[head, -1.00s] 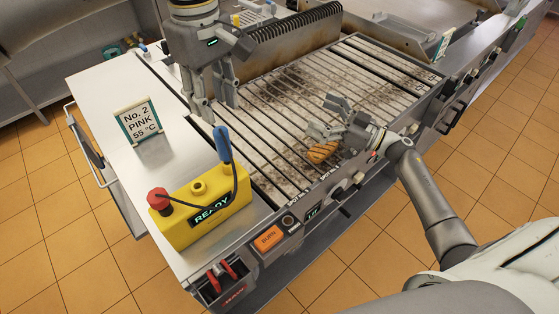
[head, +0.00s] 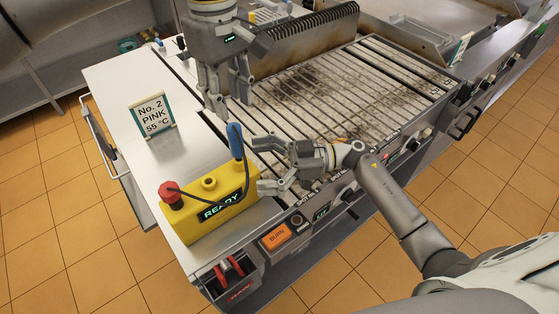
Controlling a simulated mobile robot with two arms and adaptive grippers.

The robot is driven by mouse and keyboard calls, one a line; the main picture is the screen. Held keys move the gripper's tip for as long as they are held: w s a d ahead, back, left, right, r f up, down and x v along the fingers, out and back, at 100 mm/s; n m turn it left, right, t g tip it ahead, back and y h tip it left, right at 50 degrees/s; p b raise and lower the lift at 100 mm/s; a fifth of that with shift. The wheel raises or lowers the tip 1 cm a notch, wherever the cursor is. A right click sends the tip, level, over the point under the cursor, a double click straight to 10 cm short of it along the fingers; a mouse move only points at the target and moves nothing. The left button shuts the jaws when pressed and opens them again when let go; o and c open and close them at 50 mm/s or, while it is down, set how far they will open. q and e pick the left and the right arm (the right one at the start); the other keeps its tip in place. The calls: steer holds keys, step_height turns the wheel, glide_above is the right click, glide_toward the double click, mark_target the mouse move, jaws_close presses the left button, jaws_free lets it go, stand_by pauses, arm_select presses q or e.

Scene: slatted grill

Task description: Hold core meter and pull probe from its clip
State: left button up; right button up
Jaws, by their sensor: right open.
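The core meter (head: 207,207) is a yellow box with a lit READY display and a red knob on top. It stands on the steel counter at the grill's left end. The probe (head: 235,140) has a blue handle and stands upright at the meter's right end, with a dark cable looping to the box. My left gripper (head: 232,106) is open, pointing down just above and behind the probe handle, apparently empty. My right gripper (head: 262,165) is open, fingers pointing left toward the meter's right end; whether the lower finger touches it I cannot tell. The clip is not clearly visible.
A sign (head: 152,115) reading No. 2 PINK 55 °C stands on the counter behind the meter. The slatted grill (head: 350,85) with dark residue lies to the right. An orange BURN button (head: 276,237) is on the front panel. The left counter is mostly clear.

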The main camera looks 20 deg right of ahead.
mark_target(246, 168)
steer(key=shift+x, duration=1.85)
steer(key=c, duration=1.3)
steer(key=o, duration=0.8)
steer(key=shift+s, duration=0.1)
steer(key=c, duration=0.6)
steer(key=shift+f, duration=0.1)
